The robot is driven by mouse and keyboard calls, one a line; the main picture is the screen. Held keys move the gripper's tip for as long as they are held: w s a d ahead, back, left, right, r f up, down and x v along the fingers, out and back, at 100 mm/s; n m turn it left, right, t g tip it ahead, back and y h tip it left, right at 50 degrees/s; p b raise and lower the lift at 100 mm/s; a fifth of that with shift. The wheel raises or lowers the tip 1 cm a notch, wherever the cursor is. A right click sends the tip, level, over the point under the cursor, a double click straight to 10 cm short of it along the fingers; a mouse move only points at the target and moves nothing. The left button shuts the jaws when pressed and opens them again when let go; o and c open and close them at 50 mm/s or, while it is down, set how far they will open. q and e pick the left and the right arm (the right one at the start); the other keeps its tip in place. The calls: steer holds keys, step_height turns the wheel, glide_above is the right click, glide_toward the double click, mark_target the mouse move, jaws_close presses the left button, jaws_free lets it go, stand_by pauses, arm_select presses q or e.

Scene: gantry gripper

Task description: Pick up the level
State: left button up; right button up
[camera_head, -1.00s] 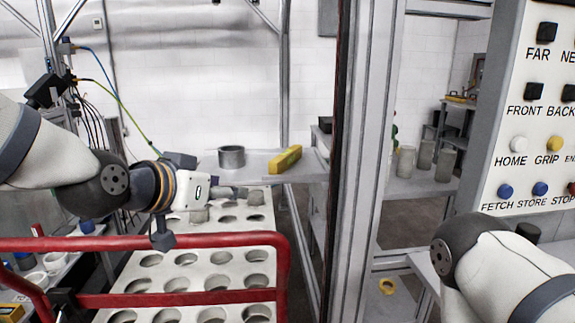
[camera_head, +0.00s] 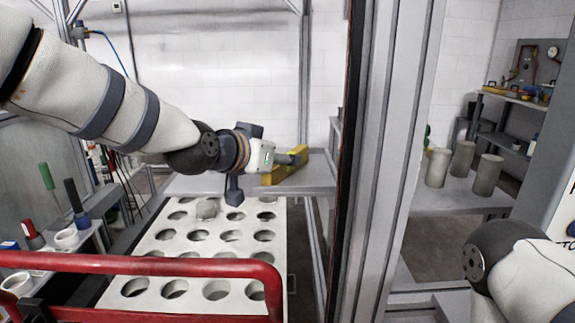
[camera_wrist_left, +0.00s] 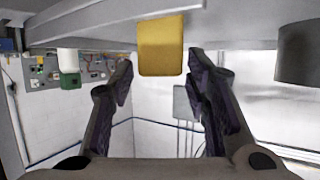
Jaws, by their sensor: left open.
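The level is a yellow bar (camera_head: 287,169) lying on a pale shelf behind the plate with round holes. In the head view my left gripper (camera_head: 297,156) is right at the level and overlaps part of it. In the left wrist view the yellow end of the level (camera_wrist_left: 161,48) shows between and just beyond the two spread dark fingers (camera_wrist_left: 160,76), with gaps on both sides. The left gripper is open and holds nothing. Only a dark joint and white link of my right arm show at the lower right; its gripper is out of view.
A red rail (camera_head: 140,265) crosses the front, before the holed plate (camera_head: 200,262). A grey metal post (camera_head: 378,150) stands right of the shelf. A dark grey cylinder (camera_wrist_left: 302,52) is beside the level in the wrist view. Several grey cylinders (camera_head: 487,175) stand farther right.

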arm_select(q)
steer(key=x, duration=0.3)
steer(key=shift+f, duration=0.4)
steer(key=shift+w+r, duration=0.1)
steer(key=shift+r, duration=0.15)
steer(key=shift+c, duration=0.5)
jaws_close()
